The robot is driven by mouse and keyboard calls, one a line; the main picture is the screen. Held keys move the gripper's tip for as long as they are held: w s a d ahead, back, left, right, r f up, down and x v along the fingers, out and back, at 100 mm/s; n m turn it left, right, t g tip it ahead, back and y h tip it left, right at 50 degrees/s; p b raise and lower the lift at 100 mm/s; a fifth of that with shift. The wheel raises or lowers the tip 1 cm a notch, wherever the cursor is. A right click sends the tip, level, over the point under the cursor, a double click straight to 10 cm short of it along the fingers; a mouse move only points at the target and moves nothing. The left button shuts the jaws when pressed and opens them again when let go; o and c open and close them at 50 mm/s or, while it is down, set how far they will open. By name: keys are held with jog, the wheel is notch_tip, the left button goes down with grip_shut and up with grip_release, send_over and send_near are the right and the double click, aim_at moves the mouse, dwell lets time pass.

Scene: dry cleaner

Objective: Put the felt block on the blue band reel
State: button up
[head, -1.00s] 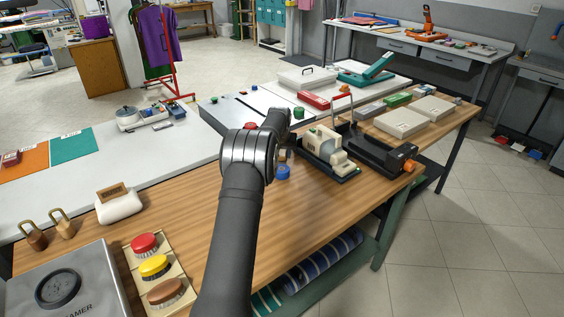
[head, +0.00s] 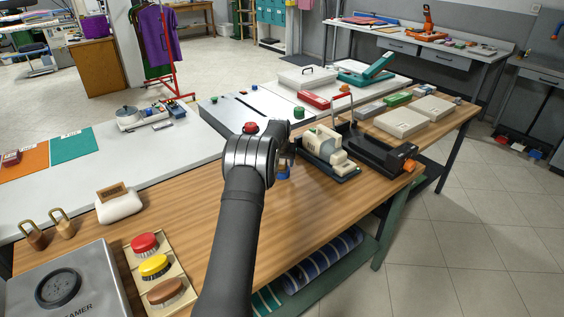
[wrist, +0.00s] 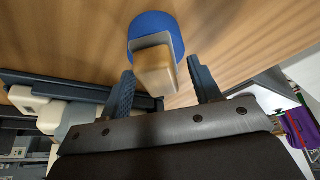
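The blue band reel (wrist: 155,25) stands on the wooden bench and is partly visible in the head view (head: 283,174), just below my gripper. The felt block (wrist: 155,73), tan wood with a grey layer toward the reel, appears over the reel in the wrist view. Whether the grey layer touches the reel is hard to tell. My gripper (wrist: 163,88) has its two dark fingers on either side of the block. A gap shows between the block and the right finger, and the left finger is close to the block's edge. In the head view my wrist hides most of this.
A red knob (head: 250,128) shows behind my arm. Brushes (head: 155,266) and a steamer box (head: 66,287) are at the front left. The bench's middle is bare.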

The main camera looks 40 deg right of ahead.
jog(key=shift+r, duration=0.1)
jog(key=v, duration=1.2)
jog(key=x, duration=1.2)
jog(key=shift+r, duration=1.35)
